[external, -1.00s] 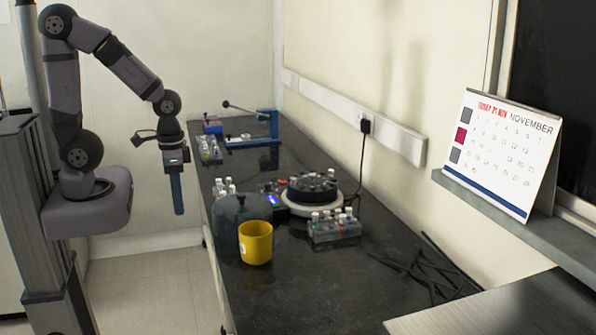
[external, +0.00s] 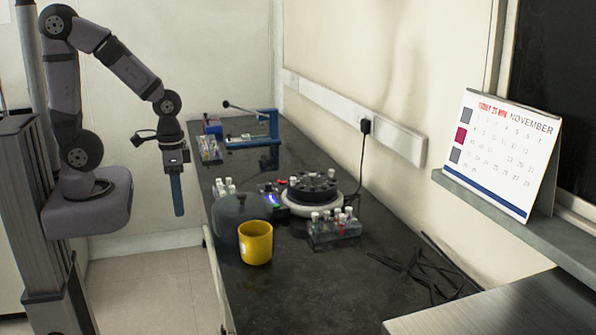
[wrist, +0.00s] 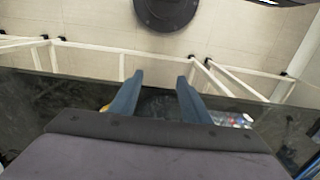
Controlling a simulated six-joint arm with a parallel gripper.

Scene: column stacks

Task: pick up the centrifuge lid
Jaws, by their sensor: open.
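The centrifuge lid (external: 228,212) looks like a dark, see-through dome. It sits on the near-left part of the black bench, partly hidden behind a yellow cup (external: 256,243). The centrifuge (external: 312,193) stands to its right with its rotor uncovered. My gripper (external: 178,212) points down, left of the bench edge and apart from the lid. In the wrist view my gripper (wrist: 159,78) shows two blue fingers spread apart with nothing held. A dark, clear rounded shape, seemingly the lid (wrist: 158,104), shows between and beyond the fingers.
A tube rack (external: 334,228) stands right of the cup, and another rack (external: 209,148) stands farther back. A blue stand (external: 262,135) with a lever is at the far end. Black cables (external: 425,272) lie on the right. The bench front is mostly clear.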

